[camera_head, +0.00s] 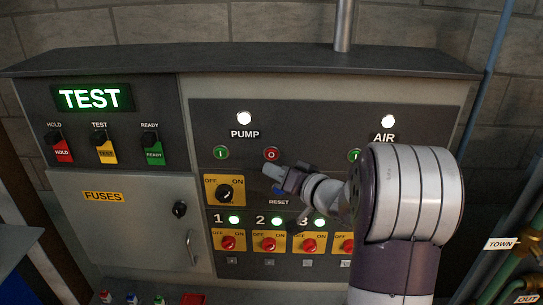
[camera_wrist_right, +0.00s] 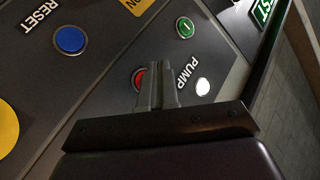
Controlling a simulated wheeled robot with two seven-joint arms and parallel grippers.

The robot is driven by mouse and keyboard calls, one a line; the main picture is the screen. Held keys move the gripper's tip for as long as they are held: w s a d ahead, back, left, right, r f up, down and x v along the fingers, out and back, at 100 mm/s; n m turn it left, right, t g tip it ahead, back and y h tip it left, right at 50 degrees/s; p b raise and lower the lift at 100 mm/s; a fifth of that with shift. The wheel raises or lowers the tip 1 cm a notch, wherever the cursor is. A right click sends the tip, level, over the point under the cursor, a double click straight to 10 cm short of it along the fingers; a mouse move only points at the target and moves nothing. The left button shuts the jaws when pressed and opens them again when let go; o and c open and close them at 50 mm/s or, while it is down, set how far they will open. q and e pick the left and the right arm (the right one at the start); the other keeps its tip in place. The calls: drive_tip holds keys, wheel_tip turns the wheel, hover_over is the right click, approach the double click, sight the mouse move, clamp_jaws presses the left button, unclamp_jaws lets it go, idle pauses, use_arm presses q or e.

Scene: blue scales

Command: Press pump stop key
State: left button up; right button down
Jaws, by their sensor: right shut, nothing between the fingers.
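The pump stop key is the red round button marked O (camera_head: 271,154) under the PUMP label (camera_head: 245,134) on the grey panel, right of the green start button (camera_head: 221,153). My right gripper (camera_head: 270,171) is shut and empty, with its tip just below the red button in the head view. In the right wrist view, the shut fingers (camera_wrist_right: 157,74) partly cover the red button (camera_wrist_right: 139,79). I cannot tell whether the tip touches it. My left gripper is not in view.
A blue RESET button (camera_wrist_right: 70,39) lies near the gripper, as does a black OFF/ON knob (camera_head: 225,193). White lamps (camera_head: 244,118) sit above. Several red knobs (camera_head: 268,244) line the lower panel. A fuse door (camera_head: 125,220) with a handle is at left.

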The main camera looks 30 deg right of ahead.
sight(272, 154)
drive_tip(key=shift+w+d+p, duration=0.2)
drive_tip(key=shift+w+d, duration=0.1)
drive_tip(key=shift+w, duration=0.2)
drive_tip(key=shift+w+d+p, duration=0.15)
drive_tip(key=shift+w+d, duration=0.15)
drive_tip(key=shift+w, duration=0.2)
drive_tip(key=shift+r, duration=0.1)
idle(1.2)
drive_tip(key=shift+w+d+p, duration=0.15)
drive_tip(key=shift+w+p, duration=0.15)
drive_tip(key=shift+p, duration=0.1)
drive_tip(key=shift+w+d, duration=0.1)
